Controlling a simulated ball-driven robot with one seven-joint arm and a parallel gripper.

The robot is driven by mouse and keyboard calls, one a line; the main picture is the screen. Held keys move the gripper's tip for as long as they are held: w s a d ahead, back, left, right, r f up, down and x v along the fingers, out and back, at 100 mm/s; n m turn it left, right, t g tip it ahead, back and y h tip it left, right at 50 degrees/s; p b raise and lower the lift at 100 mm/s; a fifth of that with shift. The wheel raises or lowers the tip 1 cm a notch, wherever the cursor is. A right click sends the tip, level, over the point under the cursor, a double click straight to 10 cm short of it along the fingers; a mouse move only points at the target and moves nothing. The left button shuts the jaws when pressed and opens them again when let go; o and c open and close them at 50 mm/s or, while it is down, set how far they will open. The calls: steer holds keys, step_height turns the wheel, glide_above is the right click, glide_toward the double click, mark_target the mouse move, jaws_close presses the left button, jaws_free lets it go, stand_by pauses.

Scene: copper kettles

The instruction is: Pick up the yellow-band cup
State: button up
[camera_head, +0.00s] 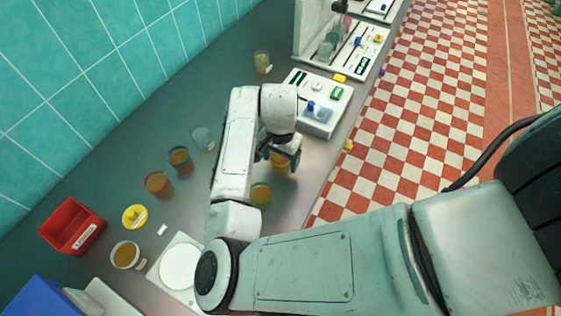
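My gripper (287,154) points down over the counter, with its dark fingers at a cup holding orange liquid (280,163). The fingers and wrist partly cover this cup. I cannot tell its band colour, or whether the fingers touch it or are closed on it. A pale cup with a yellowish rim (262,62) stands alone farther back, near the white machine. Its band is too small to be sure of. The other cups include a red-banded cup (158,185), a blue-banded cup (180,160) and a green-banded cup (261,194).
A bluish clear cup (203,138) stands left of my arm. A white device (318,104) sits right of the gripper, near the counter edge. A tiled wall bounds the left.

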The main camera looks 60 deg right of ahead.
steer(key=c, duration=0.9)
steer(key=shift+r, duration=0.1)
steer(key=shift+c, duration=0.2)
